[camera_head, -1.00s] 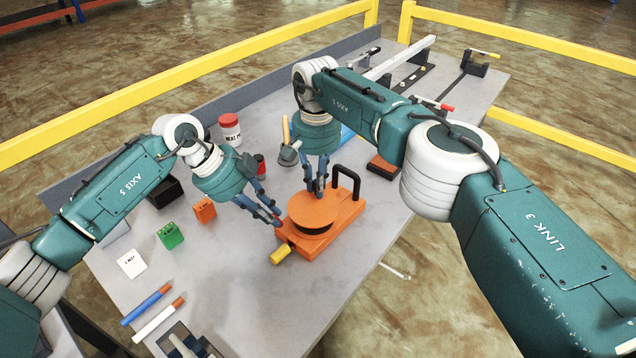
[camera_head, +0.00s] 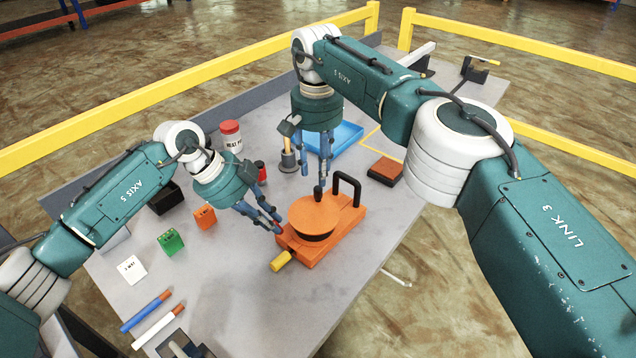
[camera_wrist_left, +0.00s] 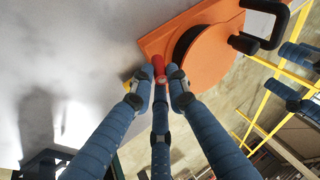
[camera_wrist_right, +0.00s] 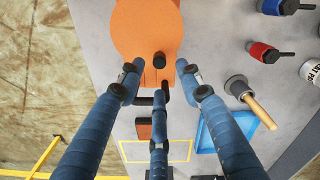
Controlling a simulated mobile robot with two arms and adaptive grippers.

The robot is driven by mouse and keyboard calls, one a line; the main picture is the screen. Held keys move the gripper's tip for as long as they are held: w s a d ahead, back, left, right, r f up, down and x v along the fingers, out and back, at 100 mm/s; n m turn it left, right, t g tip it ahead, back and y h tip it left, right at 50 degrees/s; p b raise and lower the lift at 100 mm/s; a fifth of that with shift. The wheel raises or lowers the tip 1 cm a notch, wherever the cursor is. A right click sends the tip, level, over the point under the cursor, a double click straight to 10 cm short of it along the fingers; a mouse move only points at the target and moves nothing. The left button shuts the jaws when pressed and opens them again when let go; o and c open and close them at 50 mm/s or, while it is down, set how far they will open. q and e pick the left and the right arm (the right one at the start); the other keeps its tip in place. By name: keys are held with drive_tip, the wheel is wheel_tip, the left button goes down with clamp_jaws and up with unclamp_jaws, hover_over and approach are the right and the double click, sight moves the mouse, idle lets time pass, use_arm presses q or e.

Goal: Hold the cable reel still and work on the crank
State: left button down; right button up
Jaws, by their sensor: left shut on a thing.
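The orange cable reel (camera_head: 314,213) stands on the grey table, with a round disc, a black upright knob (camera_head: 318,192) on the disc, a black handle (camera_head: 349,184) at its far side and a yellow grip (camera_head: 281,260) at its near corner. My left gripper (camera_head: 277,224) is at the reel's left edge. In the left wrist view its fingers are closed around a small red peg (camera_wrist_left: 159,68) on the base. My right gripper (camera_head: 325,178) points down just above and behind the knob. In the right wrist view its fingers are spread and empty, with the knob (camera_wrist_right: 159,60) beyond them.
The table's front edge is close to the reel's right.

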use_arm(q)
drive_tip(key=shift+s, duration=0.1)
use_arm(e)
wheel_tip(320, 180, up, 5)
drive_tip(key=shift+f, duration=0.1)
idle(0.3)
use_arm(q)
drive_tip(key=c, duration=1.6)
unclamp_jaws()
